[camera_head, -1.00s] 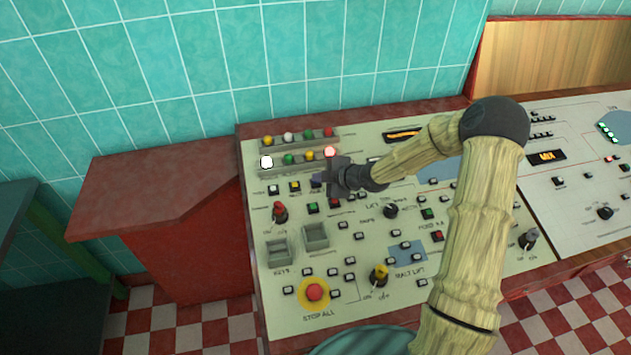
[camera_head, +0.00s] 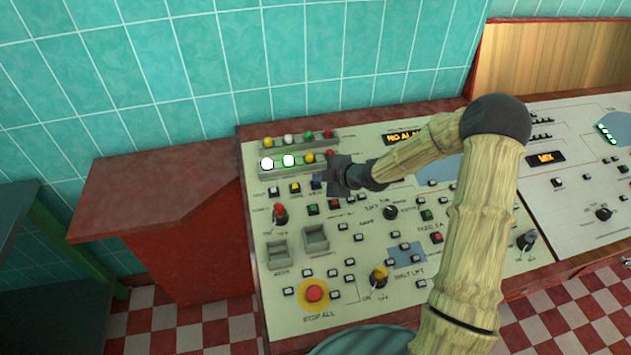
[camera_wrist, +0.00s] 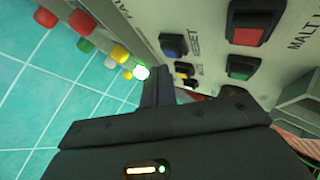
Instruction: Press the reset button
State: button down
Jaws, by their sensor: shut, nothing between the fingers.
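The reset button is a blue square button (camera_wrist: 173,45) with the word RESET printed beside it in the wrist view. In the head view it is the small blue button (camera_head: 316,185) just left of my gripper. My gripper (camera_head: 334,175) is shut and empty, over the upper left part of the sloped panel. In the wrist view its dark fingertips (camera_wrist: 165,82) appear apart from the blue button, which is in plain sight. The exact gap between fingertips and panel cannot be told.
Two rows of coloured lamps (camera_head: 300,138) lie above the buttons. Red (camera_wrist: 255,20) and green (camera_wrist: 240,67) buttons are near the blue one. A red-capped lever (camera_head: 279,213), a yellow-capped lever (camera_head: 379,276) and a red stop button (camera_head: 314,293) stand up from the panel.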

jog(key=r+p, duration=0.2)
jog(key=r, duration=0.1)
jog(key=s+r+p, duration=0.1)
jog(key=r, duration=0.1)
jog(key=shift+d, duration=0.1)
dwell(0.4)
dwell(0.5)
